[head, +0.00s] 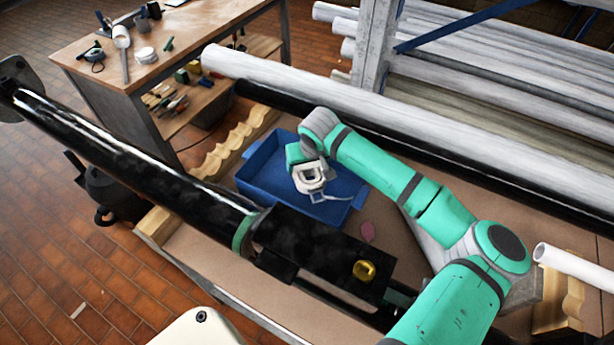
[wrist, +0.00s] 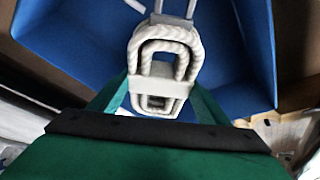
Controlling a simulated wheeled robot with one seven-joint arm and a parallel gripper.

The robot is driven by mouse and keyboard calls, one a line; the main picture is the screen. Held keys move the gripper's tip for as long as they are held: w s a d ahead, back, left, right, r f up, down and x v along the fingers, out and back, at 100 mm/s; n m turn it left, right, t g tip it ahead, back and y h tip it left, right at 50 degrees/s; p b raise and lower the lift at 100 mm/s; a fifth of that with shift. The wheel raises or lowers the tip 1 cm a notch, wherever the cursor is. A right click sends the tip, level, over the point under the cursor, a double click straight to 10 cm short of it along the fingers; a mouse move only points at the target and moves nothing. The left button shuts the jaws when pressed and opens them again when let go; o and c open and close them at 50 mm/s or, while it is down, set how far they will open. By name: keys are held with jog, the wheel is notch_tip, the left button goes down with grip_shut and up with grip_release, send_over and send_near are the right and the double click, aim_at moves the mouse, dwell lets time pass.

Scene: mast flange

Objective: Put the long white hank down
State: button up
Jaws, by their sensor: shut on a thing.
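My gripper (head: 308,172) is over the blue tray (head: 262,158), with the teal arm reaching in from the right. It is shut on the long white hank (head: 312,184), a looped bundle of white cord. The hank also shows in the wrist view (wrist: 182,38), with its coiled loops between the fingers and the blue tray (wrist: 85,35) behind it. A thin pale strand or end reaches right from the hank in the head view. I cannot tell whether the hank touches the tray floor.
A black mast (head: 150,175) crosses the left and ends by a black block with a yellow fitting (head: 364,270). A scalloped wooden rack (head: 235,140) stands left of the tray. Long white tubes (head: 420,110) lie behind. A reddish oval (head: 367,231) lies on the brown bench top.

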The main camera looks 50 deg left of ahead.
aim_at(309, 171)
jog(key=shift+f, duration=2.9)
jog(key=shift+f, duration=0.1)
jog(key=o, duration=1.2)
jog(key=shift+c, duration=0.2)
jog(key=v, duration=1.2)
